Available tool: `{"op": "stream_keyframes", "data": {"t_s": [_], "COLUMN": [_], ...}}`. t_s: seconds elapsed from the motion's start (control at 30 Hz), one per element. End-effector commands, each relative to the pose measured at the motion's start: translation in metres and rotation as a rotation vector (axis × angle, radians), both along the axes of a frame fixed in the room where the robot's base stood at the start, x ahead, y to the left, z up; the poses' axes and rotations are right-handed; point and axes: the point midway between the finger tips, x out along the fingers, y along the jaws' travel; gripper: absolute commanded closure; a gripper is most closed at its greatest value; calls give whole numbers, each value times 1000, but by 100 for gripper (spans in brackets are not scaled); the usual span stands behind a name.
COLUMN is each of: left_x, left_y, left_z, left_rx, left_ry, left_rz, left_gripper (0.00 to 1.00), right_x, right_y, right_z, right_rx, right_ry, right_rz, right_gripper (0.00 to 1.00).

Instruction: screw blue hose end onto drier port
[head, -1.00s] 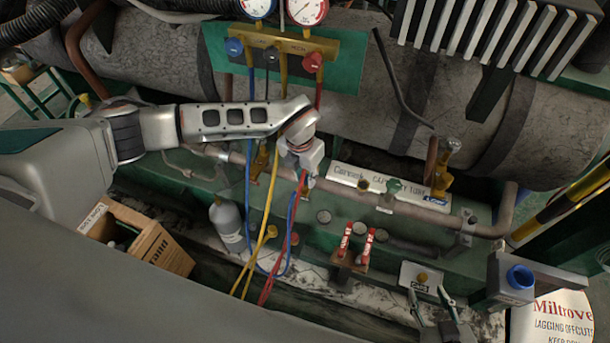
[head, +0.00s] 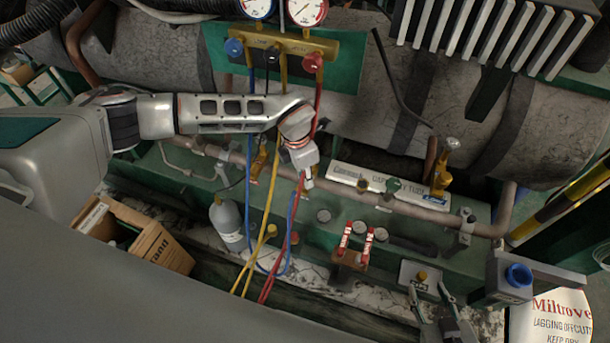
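The blue hose (head: 248,200) drops from the gauge manifold, loops low and rises again (head: 292,212) to my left gripper (head: 307,183). My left gripper appears shut on the blue hose end, which is mostly hidden by the fingers. It hangs left of the labelled plate, above the green bench. Along the pipe to its right are a small brass fitting (head: 362,186) and a green-capped fitting (head: 393,185). I cannot tell which fitting is the drier port. My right gripper (head: 431,291) is open and empty at the lower right, its fingers apart near a plate with a yellow knob.
Yellow (head: 270,200) and red (head: 276,270) hoses hang close to the blue one. A red-handled tool stand (head: 350,259) stands on the bench. A grey bottle (head: 226,220) and cardboard box (head: 150,243) are at left.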

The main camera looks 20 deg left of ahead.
Motion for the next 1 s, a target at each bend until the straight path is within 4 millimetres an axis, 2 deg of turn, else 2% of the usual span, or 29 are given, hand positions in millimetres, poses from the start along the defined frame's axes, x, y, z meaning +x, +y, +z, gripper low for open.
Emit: {"op": "stream_keyframes", "data": {"t_s": [0.2,0.5,0.87,1.0], "left_x": [3,2,2,3], "left_y": [1,1,1,1], "left_z": [2,1,1,0], "left_rx": [1,2,1,1], "left_ry": [-5,-4,-5,-6], "left_rz": [-11,-280,-318,-426], "left_gripper": [100,100,100,100], "right_x": [0,-2,-2,-3], "right_y": [0,0,0,0], "right_z": [0,-4,-4,-8], "right_rx": [0,1,0,0], "right_ry": [0,5,5,10], "right_rz": [0,0,0,0], "right_gripper": [60,60,60,60]}}
